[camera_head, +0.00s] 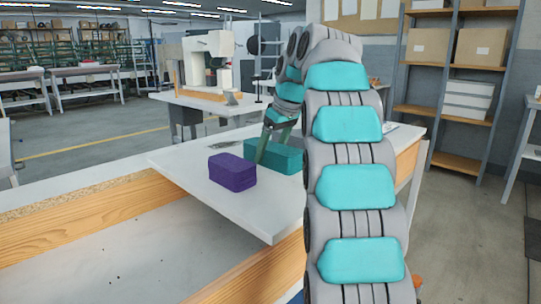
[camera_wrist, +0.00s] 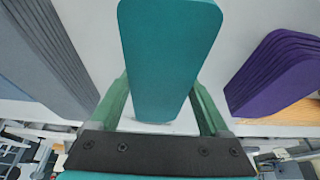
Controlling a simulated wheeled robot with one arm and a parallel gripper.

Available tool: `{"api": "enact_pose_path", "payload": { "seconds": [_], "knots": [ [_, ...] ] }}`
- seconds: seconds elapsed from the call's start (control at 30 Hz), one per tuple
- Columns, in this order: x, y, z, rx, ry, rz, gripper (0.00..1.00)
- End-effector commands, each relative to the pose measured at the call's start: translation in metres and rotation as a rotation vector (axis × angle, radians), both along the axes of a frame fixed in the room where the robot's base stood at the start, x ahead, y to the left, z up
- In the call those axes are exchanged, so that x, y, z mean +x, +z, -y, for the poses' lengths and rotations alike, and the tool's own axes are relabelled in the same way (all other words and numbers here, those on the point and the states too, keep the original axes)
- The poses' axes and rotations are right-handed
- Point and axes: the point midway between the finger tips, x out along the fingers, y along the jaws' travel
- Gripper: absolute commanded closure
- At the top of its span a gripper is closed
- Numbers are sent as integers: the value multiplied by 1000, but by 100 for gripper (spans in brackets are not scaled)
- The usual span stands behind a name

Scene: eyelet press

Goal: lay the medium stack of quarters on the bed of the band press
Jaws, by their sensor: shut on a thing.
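A teal stack (camera_head: 285,158) sits on the white tabletop, partly hidden behind my arm. In the wrist view the teal stack (camera_wrist: 168,55) stands between the two green fingers of my gripper (camera_wrist: 160,98), which are shut on it. My gripper also shows in the head view (camera_head: 264,148), pointing down at the teal stack. A purple stack (camera_head: 233,172) lies just left of it and appears at the right of the wrist view (camera_wrist: 275,75). A grey-blue stack (camera_wrist: 45,50) shows at the left of the wrist view. A cream press-like machine (camera_head: 208,46) stands on a table behind; its bed is unclear.
The near white tabletop (camera_head: 235,212) is clear in front of the stacks. A wooden-sided bench (camera_head: 100,210) borders it at left. A second table (camera_head: 215,104) carries the cream machine. Shelves with boxes (camera_head: 483,47) stand at right, with open floor before them.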

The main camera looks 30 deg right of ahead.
Motion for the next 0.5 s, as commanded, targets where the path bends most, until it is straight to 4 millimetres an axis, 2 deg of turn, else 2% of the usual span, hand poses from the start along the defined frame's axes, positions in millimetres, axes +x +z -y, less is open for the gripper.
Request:
{"api": "enact_pose_path", "payload": {
  "seconds": [0.07,0.4,0.5],
  "knots": [
    [0,0,0,0,0,0,56],
    [0,0,0,0,0,-1,94],
    [0,0,0,0,0,0,100]
  ]
}}
